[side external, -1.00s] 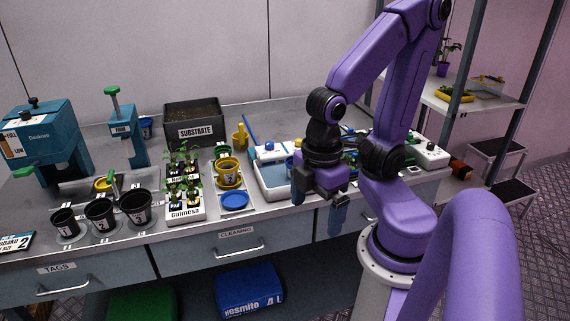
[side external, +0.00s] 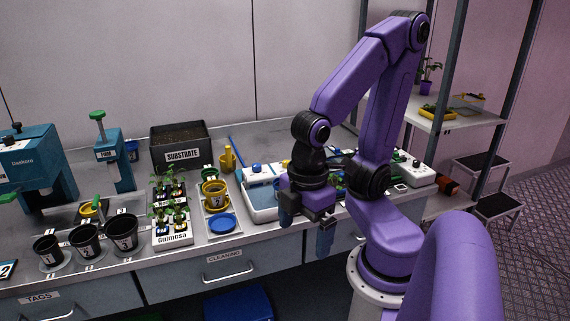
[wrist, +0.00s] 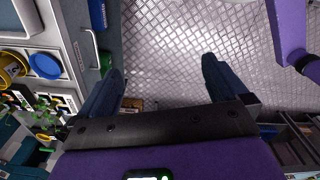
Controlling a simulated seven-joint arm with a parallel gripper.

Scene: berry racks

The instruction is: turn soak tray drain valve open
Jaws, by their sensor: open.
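A white tray (side external: 262,214) with a pale blue inside sits at the front of the bench, and it looks like the soak tray. A blue round knob (side external: 256,168) shows at its back left; I cannot tell if this is the drain valve. My gripper (side external: 307,230) hangs pointing down at the tray's right front, covering its right part and whatever lies behind. In the wrist view my gripper (wrist: 163,68) has its two dark blue fingers wide apart with nothing between them. Patterned floor shows beyond them.
Left of the tray are a blue dish (side external: 222,224), a yellow pot (side external: 214,194) and a seedling rack (side external: 173,238). Drawers with a bar handle (side external: 228,274) form the bench front. A white box (side external: 412,170) stands at the right end.

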